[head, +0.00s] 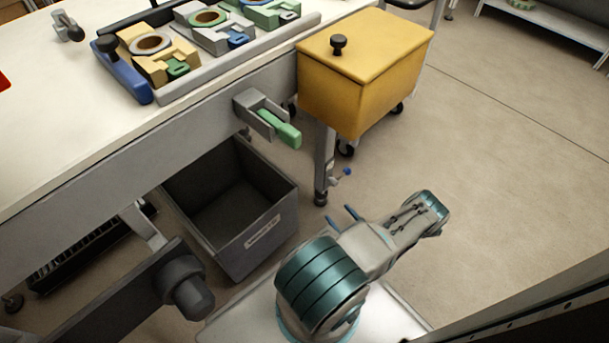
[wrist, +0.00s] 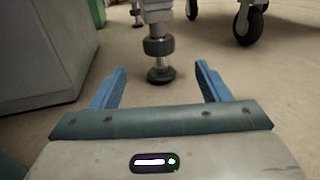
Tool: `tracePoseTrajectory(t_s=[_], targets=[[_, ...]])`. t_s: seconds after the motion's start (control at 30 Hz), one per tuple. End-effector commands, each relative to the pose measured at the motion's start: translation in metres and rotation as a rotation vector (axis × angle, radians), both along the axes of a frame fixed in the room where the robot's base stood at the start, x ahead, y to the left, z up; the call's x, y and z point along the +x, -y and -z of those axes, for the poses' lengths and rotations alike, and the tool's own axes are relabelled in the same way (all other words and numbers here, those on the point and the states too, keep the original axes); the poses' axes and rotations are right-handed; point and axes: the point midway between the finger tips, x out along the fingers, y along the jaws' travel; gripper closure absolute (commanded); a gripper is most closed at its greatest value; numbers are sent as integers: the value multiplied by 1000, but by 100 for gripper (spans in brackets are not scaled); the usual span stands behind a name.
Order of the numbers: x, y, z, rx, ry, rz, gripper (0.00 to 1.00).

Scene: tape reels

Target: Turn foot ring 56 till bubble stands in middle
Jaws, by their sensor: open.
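The dark foot ring (wrist: 158,45) sits low on a grey table leg, above a round foot pad (wrist: 161,75) on the floor. The leg's foot (head: 320,198) also shows in the head view, below the bench corner. My gripper (head: 338,212) is low near the floor, with its blue fingers pointing at the leg. In the wrist view my gripper (wrist: 161,68) is open and empty. The ring appears between the fingers but beyond their tips, apparently untouched. I cannot make out a bubble or the number 56 in either view.
A grey open bin (head: 250,235) stands left of the leg under the bench (head: 100,165). A yellow box (head: 365,75) on castors is behind the leg. A green-handled clamp (head: 275,125) juts from the bench edge. Floor to the right is clear.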

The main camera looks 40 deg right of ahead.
Motion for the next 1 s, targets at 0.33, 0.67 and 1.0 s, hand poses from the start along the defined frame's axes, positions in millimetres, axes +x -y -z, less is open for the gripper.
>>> tracePoseTrajectory(t_s=[0.33, 0.67, 1.0], targets=[[32, 3, 2, 0, 1, -4, 30], [100, 14, 3, -2, 1, 0, 30], [135, 20, 1, -1, 0, 3, 30]])
